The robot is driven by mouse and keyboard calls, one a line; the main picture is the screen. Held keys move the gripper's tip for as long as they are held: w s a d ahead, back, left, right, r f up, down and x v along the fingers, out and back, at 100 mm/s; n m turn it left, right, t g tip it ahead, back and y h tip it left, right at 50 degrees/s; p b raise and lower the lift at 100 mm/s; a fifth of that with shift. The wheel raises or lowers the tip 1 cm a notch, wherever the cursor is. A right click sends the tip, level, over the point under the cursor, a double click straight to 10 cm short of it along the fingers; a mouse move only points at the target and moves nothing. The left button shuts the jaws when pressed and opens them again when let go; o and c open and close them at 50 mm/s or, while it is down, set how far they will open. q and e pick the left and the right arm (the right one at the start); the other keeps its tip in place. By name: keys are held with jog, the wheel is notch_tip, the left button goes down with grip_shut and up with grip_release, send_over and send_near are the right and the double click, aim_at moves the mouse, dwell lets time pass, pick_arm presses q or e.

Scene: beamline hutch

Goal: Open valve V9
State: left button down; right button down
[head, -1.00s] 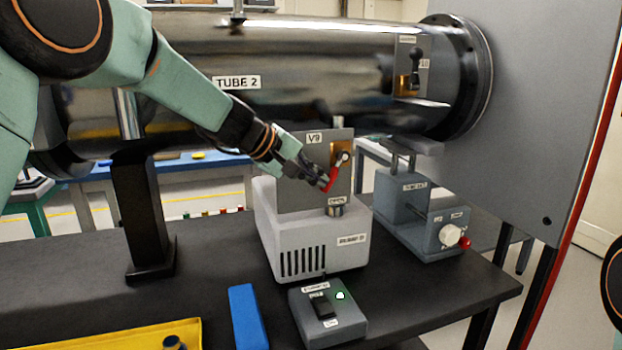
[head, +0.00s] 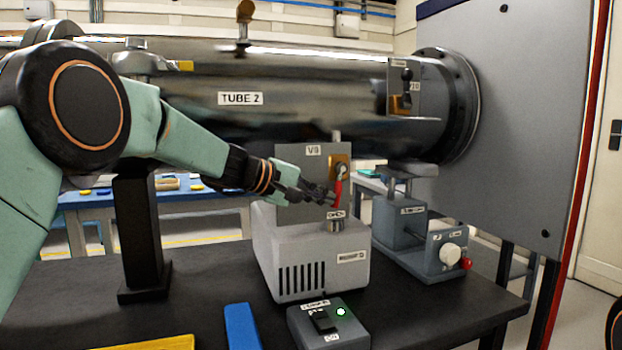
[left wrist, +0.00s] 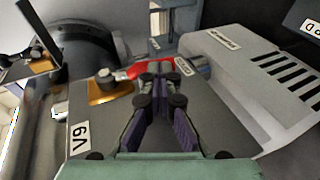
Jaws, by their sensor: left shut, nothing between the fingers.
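Valve V9 is on a grey panel (head: 290,165) labelled V9, above a light grey pump box (head: 300,262). Its red lever (head: 339,188) hangs almost straight down from a pivot on a brass plate, its lower end just above the OPEN label (head: 336,215). My left gripper (head: 331,197) is shut and empty, its fingertips against or very close to the lever's left side. In the left wrist view the red lever (left wrist: 140,71) crosses just beyond the shut fingertips (left wrist: 157,80); contact is hard to tell. My right gripper is out of view.
The steel tube labelled TUBE 2 (head: 300,105) runs behind and above, with another small valve (head: 405,88) at its right. A switch box (head: 329,324) with a green light and a blue block (head: 243,326) lie in front.

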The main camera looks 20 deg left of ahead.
pick_arm(q)
jog(key=shift+w+d+f+b, duration=0.35)
jog(key=shift+d+f+b, duration=0.05)
jog(key=shift+d+f, duration=0.1)
jog(key=shift+a, duration=0.1)
dwell(0.6)
